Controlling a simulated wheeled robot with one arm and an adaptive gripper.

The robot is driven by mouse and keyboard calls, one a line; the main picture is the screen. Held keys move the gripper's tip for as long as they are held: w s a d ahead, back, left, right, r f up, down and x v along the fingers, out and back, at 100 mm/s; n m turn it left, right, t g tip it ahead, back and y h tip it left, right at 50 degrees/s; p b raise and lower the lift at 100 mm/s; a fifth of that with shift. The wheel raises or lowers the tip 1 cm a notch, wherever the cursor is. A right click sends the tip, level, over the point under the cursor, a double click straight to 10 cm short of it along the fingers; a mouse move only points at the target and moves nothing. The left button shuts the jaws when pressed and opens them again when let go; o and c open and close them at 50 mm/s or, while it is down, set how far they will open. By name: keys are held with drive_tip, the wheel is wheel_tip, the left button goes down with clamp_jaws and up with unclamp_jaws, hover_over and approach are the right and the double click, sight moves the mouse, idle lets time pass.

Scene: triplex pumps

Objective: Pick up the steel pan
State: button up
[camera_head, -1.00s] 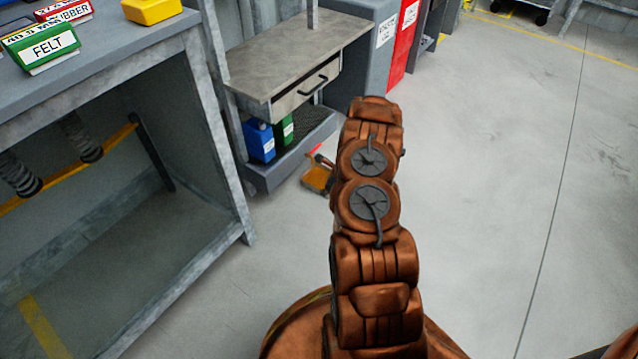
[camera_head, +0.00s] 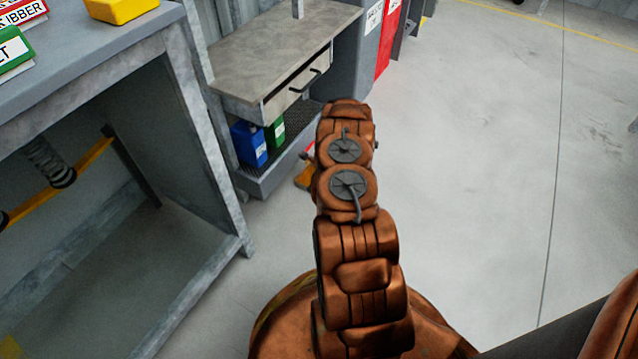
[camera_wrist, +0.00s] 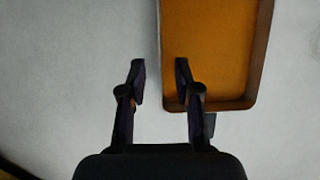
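A shallow orange tray-like pan with a raised brown rim (camera_wrist: 212,103) lies on the floor at the upper right of the wrist view. It is the only pan-like thing I see; it does not look like bare steel. In the head view an orange thing on the floor (camera_head: 304,178) shows beside my arm, mostly hidden, probably the same pan. My gripper (camera_wrist: 160,78) is open and empty in the wrist view. Its fingers appear on either side of the pan's left edge; I cannot tell the height gap. The gripper is hidden in the head view.
A grey workbench (camera_head: 175,50) with labelled boxes and a yellow block (camera_head: 122,8) stands at the left. Behind it is a drawer stand (camera_head: 270,60), with blue (camera_head: 248,143) and green (camera_head: 275,132) containers on its low shelf. The floor at the right is clear.

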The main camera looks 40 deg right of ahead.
drive_tip(key=x, duration=0.1)
drive_tip(key=b+x, duration=0.1)
drive_tip(key=x, duration=0.2)
drive_tip(key=shift+s+b, duration=0.3)
drive_tip(key=shift+b, duration=0.1)
drive_tip(key=shift+w+f, duration=0.25)
drive_tip(key=shift+f, duration=0.05)
clamp_jaws()
